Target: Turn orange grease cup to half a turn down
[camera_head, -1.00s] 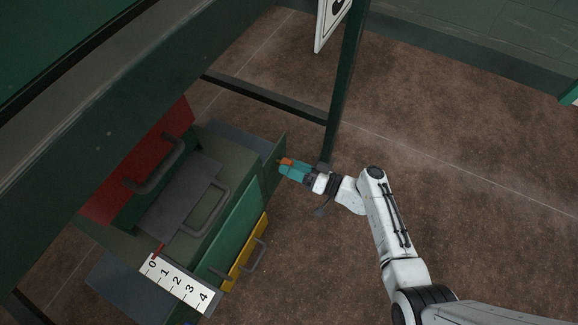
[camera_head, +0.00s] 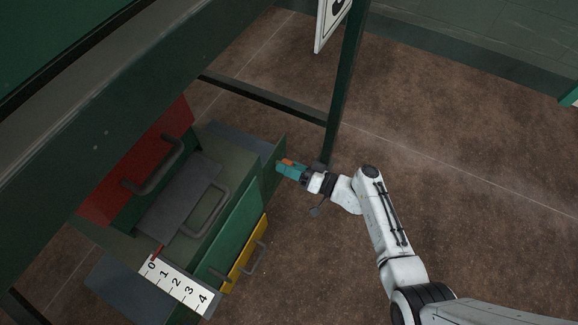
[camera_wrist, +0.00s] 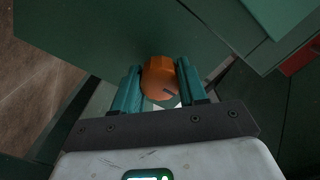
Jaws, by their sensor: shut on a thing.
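The orange grease cup (camera_wrist: 159,80) sits between the two teal fingers of my gripper (camera_wrist: 158,88) in the wrist view. It is faceted and has a short dark mark near its lower right side. The fingers are shut on its sides. In the head view the grease cup (camera_head: 287,161) shows as a small orange patch at the tip of my gripper (camera_head: 287,167), beside the green panel at the right end of the cabinet. Where the cup meets the panel is hidden.
The green cabinet (camera_head: 236,225) has a red front (camera_head: 144,163), grey handles and a yellow part (camera_head: 246,252). A white scale (camera_head: 181,287) marked 0 to 4 has a red pointer (camera_head: 159,251) near 0. A dark post (camera_head: 344,100) stands behind my gripper. Brown floor (camera_head: 470,190) lies open at right.

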